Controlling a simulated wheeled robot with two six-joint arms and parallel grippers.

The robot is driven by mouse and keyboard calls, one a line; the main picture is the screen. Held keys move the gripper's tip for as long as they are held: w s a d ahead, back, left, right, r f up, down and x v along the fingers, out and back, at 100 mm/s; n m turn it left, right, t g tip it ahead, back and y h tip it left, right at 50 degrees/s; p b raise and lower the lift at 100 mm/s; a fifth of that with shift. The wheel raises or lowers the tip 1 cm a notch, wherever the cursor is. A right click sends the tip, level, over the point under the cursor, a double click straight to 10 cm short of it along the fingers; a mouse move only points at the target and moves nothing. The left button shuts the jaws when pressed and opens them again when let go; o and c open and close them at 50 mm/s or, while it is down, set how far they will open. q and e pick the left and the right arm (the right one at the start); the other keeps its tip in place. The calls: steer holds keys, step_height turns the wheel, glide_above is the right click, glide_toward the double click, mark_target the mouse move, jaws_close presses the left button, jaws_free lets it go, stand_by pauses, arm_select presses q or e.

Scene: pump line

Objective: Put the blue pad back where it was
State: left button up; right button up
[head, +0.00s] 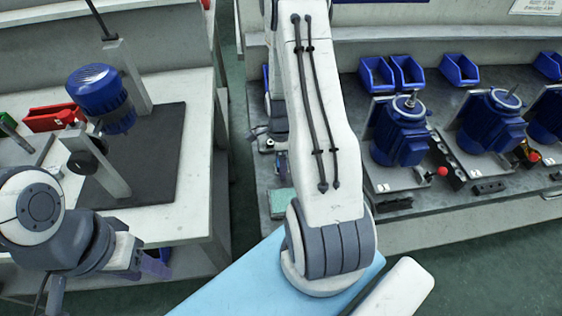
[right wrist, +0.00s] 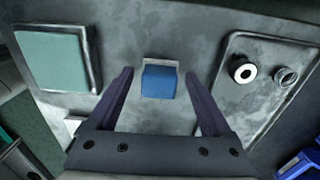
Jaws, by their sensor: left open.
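In the right wrist view a small blue pad (right wrist: 158,82), with a pale grey strip along its far edge, is on the worn grey bench surface. My right gripper (right wrist: 160,86) is open, with one dark finger on each side of the pad and a visible gap on both sides. I cannot tell how far the fingertips are above the bench. In the head view my right arm hides the pad and most of that gripper. My left gripper (head: 152,264) is open, low on the left by the white table's front edge, with nothing seen in it.
A green square pad (right wrist: 52,58) lies left of the blue pad; it also shows in the head view (head: 283,202). A raised plate (right wrist: 248,100) with two round fittings lies to its right. Blue motors (head: 400,130) and blue bins (head: 377,73) stand on the right bench.

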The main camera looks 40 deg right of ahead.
step_height(320, 180, up, 12)
steer(key=w+a+r+n, duration=0.1)
steer(key=a+r+n, duration=0.4)
steer(key=a, duration=0.4)
steer(key=s+a+r+n, duration=0.3)
steer(key=a+n, duration=0.7)
steer(key=a, duration=0.1)
steer(key=s+a+r+n, duration=0.4)
steer(key=s+a+n, duration=0.6)
steer(key=s+n, duration=0.4)
steer(key=n, duration=0.2)
steer(key=shift+s+a+n+y, duration=0.25)
steer(key=shift+a+n+y, duration=0.15)
steer(key=shift+r+p, duration=0.1)
steer(key=shift+p, duration=0.25)
